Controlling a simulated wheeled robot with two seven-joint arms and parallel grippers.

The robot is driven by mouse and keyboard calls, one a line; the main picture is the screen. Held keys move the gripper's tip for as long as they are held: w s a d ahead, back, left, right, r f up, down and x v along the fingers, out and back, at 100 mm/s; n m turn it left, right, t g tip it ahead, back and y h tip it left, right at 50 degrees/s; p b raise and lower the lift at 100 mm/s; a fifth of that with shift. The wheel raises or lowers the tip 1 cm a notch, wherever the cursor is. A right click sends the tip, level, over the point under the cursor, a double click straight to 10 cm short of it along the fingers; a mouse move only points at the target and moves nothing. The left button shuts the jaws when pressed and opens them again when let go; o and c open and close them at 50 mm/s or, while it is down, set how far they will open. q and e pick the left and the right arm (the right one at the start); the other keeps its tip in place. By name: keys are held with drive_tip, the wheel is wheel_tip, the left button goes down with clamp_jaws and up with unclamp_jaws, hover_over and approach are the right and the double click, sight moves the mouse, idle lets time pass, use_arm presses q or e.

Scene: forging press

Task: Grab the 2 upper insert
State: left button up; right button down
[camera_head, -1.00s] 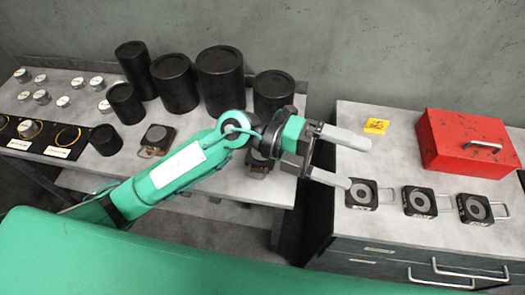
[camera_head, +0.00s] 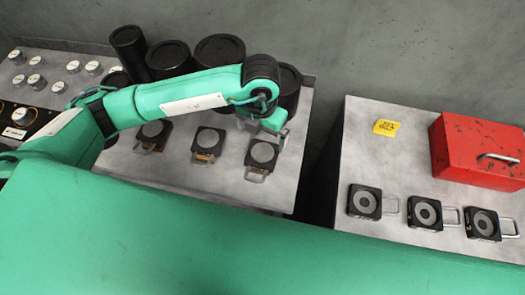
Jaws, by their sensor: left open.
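Three square black inserts with solid grey round faces and small handles lie in a row on the left table: a left one (camera_head: 152,131), a middle one (camera_head: 208,140) and a right one (camera_head: 263,153). Three black inserts with grey rings and wire handles lie on the right cabinet: left (camera_head: 364,201), middle (camera_head: 424,212) and right (camera_head: 482,223). I cannot tell from markings which are upper inserts. My left gripper (camera_head: 272,122) is open just behind the right insert of the left table; its fingers are mostly hidden. My right gripper is out of view.
Tall black cylinders (camera_head: 129,50) stand at the back of the left table, close to my left arm. Small metal knobs (camera_head: 36,79) lie at far left. A red toolbox (camera_head: 480,150) and a yellow note (camera_head: 386,128) sit on the cabinet. A gap separates the tables.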

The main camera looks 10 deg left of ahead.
sight(263, 153)
use_arm(q)
wheel_tip(263, 153, down, 4)
drive_tip(key=shift+r+p, duration=0.15)
drive_tip(key=shift+p, duration=0.2)
drive_tip(key=shift+f, duration=0.2)
drive_tip(key=shift+s+d+f+p, duration=0.1)
drive_tip(key=shift+f+p, duration=0.55)
drive_tip(key=shift+p, duration=0.1)
wheel_tip(263, 153, down, 3)
drive_tip(key=shift+f+p, duration=0.15)
drive_tip(key=shift+p, duration=0.55)
drive_tip(key=shift+d+f, duration=0.1)
drive_tip(key=shift+f, duration=0.2)
drive_tip(key=c, duration=1.8)
drive_tip(key=shift+r, duration=0.2)
drive_tip(key=shift+c, duration=0.4)
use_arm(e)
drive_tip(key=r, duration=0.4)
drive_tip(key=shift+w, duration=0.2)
